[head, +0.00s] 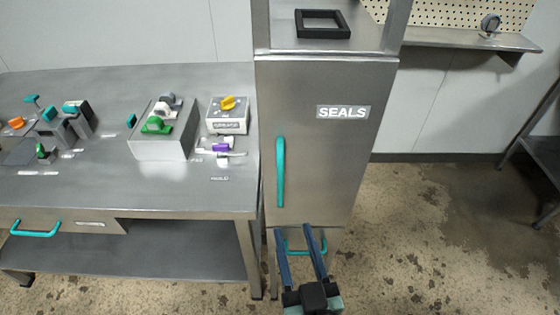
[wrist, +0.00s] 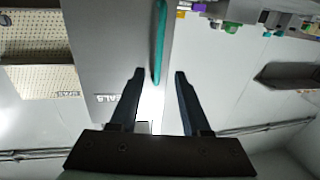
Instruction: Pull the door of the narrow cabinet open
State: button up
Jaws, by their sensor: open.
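The narrow cabinet's door (head: 325,160) is grey metal, carries a "SEALS" label and looks shut. Its upright teal handle (head: 280,172) runs along the left side of the door. In the wrist view the handle (wrist: 160,40) comes down from the top, and its end appears between my fingertips; I cannot tell the gap in depth. My gripper (head: 293,230) is open and empty, its fingertips below the handle's lower end in the head view. The door (wrist: 115,45) also fills the left middle of the wrist view, with the label partly hidden by a finger.
Another teal handle (head: 305,246) shows below the door, partly behind my fingers. A steel bench (head: 100,190) with fixtures stands close on the cabinet's left. A black square frame (head: 322,24) lies on top. The floor (head: 420,230) on the right is clear.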

aim_at(281, 186)
jog(key=w+p, duration=0.1)
jog(key=w, duration=0.3)
jog(key=w+a+p, duration=0.1)
jog(key=w, duration=0.3)
jog(key=w+a+p, duration=0.1)
jog(key=w+p, duration=0.1)
jog(key=w, duration=0.2)
jog(key=shift+w+a+f, duration=0.1)
jog(key=shift+w+a, duration=0.1)
jog(key=shift+w, duration=0.05)
grip_shut()
dwell(1.1)
